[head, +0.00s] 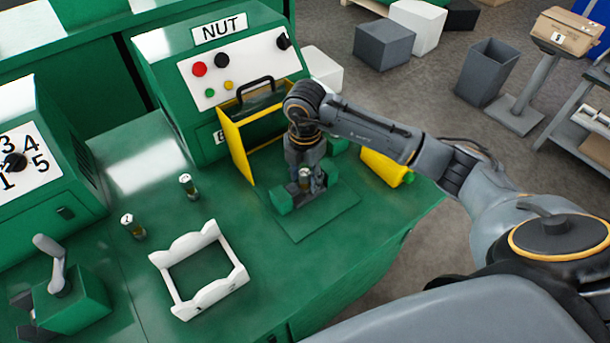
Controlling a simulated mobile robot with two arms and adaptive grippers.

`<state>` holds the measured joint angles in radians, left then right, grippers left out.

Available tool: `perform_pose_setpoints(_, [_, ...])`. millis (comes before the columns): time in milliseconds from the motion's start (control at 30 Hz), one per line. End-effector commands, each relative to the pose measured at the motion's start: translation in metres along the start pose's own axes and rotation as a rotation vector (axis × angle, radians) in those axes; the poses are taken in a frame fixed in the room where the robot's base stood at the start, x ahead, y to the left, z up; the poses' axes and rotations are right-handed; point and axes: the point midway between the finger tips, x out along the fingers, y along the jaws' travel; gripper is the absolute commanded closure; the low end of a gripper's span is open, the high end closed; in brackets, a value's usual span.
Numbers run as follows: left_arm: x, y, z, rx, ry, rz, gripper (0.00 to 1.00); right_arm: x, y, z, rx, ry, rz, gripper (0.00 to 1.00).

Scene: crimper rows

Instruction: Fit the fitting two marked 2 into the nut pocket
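A fitting (305,178) with a pale top stands between the fingers of my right gripper (305,184), which looks shut on it. Its mark is too small to read. It is upright, low over the green plate in front of the NUT machine (217,60), between green blocks (282,203). The nut pocket is hidden by the gripper and fitting, so I cannot tell whether the fitting is seated. Two more fittings stand on the green bench: one marked 1 (133,228) and one with an unclear mark (189,189). My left gripper is not in view.
A yellow guard (236,150) stands open left of my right gripper. A white frame (198,270) lies on the bench in front. A lever block (70,300) and a dial machine (40,170) are at left. A yellow piece (382,167) is at right.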

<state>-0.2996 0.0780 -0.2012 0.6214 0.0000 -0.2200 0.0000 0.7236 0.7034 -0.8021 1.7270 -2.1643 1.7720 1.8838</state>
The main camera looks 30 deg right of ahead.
Motion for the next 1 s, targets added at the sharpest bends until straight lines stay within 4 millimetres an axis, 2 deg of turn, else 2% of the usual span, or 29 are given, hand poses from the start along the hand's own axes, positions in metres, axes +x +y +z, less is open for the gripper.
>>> perform_pose_setpoints(267, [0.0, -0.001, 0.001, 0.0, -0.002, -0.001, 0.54, -0.011, 0.001, 0.0, 0.0, 0.0, 0.004, 0.54])
perform_pose_setpoints(733, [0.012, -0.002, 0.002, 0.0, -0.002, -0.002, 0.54, -0.105, 0.001, 0.001, -0.001, -0.002, 0.005, 0.54])
perform_pose_setpoints(833, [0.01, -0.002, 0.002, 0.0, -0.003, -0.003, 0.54, -0.117, 0.001, 0.001, 0.001, -0.002, 0.003, 0.54])
perform_pose_setpoints(1000, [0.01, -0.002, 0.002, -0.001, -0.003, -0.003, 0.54, -0.123, 0.0, 0.0, -0.001, 0.0, 0.0, 0.54])
